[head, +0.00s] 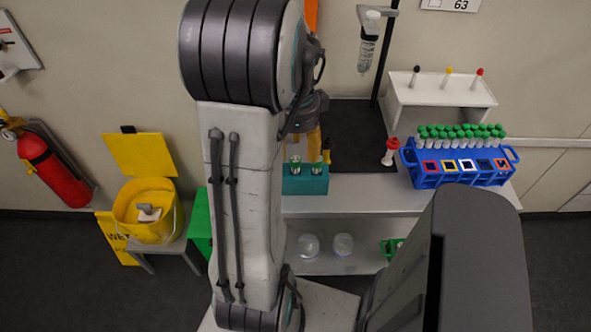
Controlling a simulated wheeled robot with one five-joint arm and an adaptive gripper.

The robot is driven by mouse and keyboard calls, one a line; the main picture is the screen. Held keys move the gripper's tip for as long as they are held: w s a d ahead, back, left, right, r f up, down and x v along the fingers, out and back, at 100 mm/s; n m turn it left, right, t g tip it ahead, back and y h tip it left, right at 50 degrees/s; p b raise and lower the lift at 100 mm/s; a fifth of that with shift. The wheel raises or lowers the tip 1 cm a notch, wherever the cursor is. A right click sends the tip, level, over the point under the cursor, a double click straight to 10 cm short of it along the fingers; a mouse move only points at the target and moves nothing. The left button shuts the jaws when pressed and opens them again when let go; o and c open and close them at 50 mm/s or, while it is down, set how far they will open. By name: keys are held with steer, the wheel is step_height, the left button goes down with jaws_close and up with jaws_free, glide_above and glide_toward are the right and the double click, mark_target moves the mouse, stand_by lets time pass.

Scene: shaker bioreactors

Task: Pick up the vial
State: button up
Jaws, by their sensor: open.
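Several vial-like things are in the head view, and I cannot tell which one the task means. A white vial with a red cap (390,152) stands tilted on the bench beside the blue rack. Many green-capped tubes (460,132) stand in the blue rack (465,180). Three tubes with black, yellow and red caps (446,79) stand in a white stand (440,95). My gripper's fingers are hidden behind my arm, which covers the centre left.
A clear tube (368,45) hangs from a dark stand at the back of the bench (360,203). Round clear vessels (343,244) sit on the lower shelf. A yellow bucket (148,222) and a red extinguisher (55,170) are at left.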

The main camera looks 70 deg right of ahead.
mark_target(296, 158)
steer(key=shift+w+f, duration=0.1)
steer(key=shift+f, duration=2.35)
steer(key=shift+o, duration=0.3)
steer(key=c, duration=1.1)
